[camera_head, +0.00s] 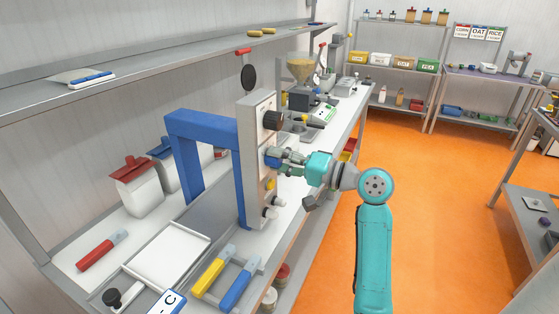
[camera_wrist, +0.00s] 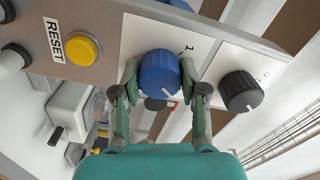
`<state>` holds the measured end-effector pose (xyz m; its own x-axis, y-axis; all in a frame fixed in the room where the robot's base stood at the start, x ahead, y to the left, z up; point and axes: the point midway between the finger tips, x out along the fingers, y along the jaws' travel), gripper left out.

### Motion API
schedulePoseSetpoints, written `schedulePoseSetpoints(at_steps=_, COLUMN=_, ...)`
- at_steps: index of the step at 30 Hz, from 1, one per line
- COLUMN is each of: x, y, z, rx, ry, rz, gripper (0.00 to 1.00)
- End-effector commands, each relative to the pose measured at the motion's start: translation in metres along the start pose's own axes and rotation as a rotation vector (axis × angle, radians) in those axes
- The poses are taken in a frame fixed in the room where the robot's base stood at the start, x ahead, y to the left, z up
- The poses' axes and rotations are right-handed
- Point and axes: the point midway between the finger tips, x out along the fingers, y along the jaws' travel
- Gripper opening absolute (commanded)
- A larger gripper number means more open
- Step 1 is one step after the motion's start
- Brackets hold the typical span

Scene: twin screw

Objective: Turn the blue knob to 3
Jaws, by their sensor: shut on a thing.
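The blue knob (camera_wrist: 159,73) is on the front panel of the machine, with a pale pointer line on its face and a "1" printed beside it. It also shows in the head view (camera_head: 271,156), partly hidden by my gripper. My gripper (camera_wrist: 162,82) is shut on the blue knob, with one green finger on each side of it. In the head view my gripper (camera_head: 277,158) reaches the panel from the right. The other marks of the knob's scale are hidden or unreadable.
A black knob (camera_wrist: 240,91) sits right of the blue one, close to my right finger. A yellow button (camera_wrist: 84,50) labelled RESET is on the left. The panel (camera_head: 259,107) stands on a blue frame (camera_head: 183,128) on the bench. Orange floor (camera_head: 430,200) is clear.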

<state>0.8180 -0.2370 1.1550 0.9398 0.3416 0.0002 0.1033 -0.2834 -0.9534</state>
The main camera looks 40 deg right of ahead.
Motion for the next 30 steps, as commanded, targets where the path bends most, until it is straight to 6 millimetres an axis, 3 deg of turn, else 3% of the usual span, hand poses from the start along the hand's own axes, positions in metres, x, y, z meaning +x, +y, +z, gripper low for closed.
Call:
schedulePoseSetpoints(at_steps=12, x=-0.0001, y=0.0002, z=-0.0006, rx=0.188, ry=0.002, rz=0.001, gripper=0.08)
schedulePoseSetpoints(at_steps=29, x=-0.0001, y=0.0004, z=-0.0007, rx=0.214, ry=0.002, rz=0.001, gripper=0.08)
schedulePoseSetpoints(at_steps=30, x=-0.0001, y=0.0004, z=-0.0006, rx=0.214, ry=0.002, rz=0.001, gripper=0.53)
